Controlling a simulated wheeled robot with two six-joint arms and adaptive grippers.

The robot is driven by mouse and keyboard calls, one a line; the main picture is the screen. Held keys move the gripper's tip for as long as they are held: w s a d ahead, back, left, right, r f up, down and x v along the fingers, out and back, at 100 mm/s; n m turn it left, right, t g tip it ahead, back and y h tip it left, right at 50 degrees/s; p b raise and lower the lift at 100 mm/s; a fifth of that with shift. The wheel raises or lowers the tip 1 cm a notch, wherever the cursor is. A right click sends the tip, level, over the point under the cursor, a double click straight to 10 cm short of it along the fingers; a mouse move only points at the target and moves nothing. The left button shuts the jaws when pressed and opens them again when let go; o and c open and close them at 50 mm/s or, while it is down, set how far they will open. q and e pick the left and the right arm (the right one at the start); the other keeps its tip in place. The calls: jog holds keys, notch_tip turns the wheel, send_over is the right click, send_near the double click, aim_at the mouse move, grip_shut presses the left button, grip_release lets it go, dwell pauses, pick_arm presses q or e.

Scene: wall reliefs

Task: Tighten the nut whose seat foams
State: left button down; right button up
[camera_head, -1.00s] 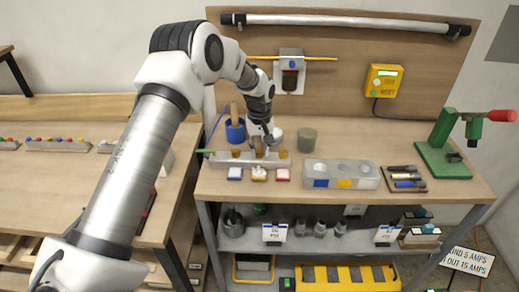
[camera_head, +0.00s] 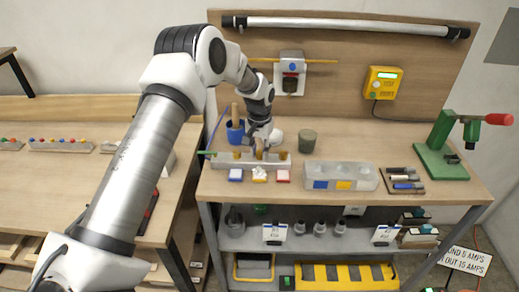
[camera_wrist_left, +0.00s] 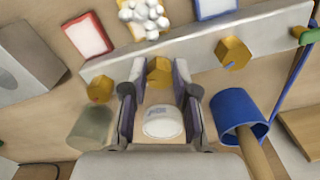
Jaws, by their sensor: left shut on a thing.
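A grey bar (camera_head: 225,162) on the bench carries three brass nuts. They are the left nut (camera_head: 236,154), the middle nut (camera_wrist_left: 159,72) and the right nut (camera_head: 283,155). In front stand a blue-framed pad (camera_head: 236,174), a yellow-framed pad (camera_head: 259,179) and a red-framed pad (camera_head: 283,175). White foam (camera_wrist_left: 143,17) covers much of the yellow pad, in line with the middle nut. My left gripper (camera_wrist_left: 157,88) is shut on the middle nut, its fingers on either side. The head view partly hides this grip behind my wrist. My right gripper is out of view.
A blue cup with a wooden handle (camera_wrist_left: 233,107), a white round object (camera_wrist_left: 162,122) and a grey-green cup (camera_head: 307,141) stand close behind the bar. A green press (camera_head: 441,160) stands at the far right.

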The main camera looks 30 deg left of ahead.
aim_at(260, 152)
pick_arm(q)
jog(key=m, duration=0.4)
jog(key=shift+s+f+m, duration=0.1)
jog(key=shift+f+m, duration=0.1)
jog(key=shift+m, duration=0.2)
dwell(0.4)
jog(key=c, duration=0.9)
grip_release()
jog(key=shift+w+f, duration=0.1)
jog(key=shift+w, duration=0.2)
notch_tip(260, 152, up, 12)
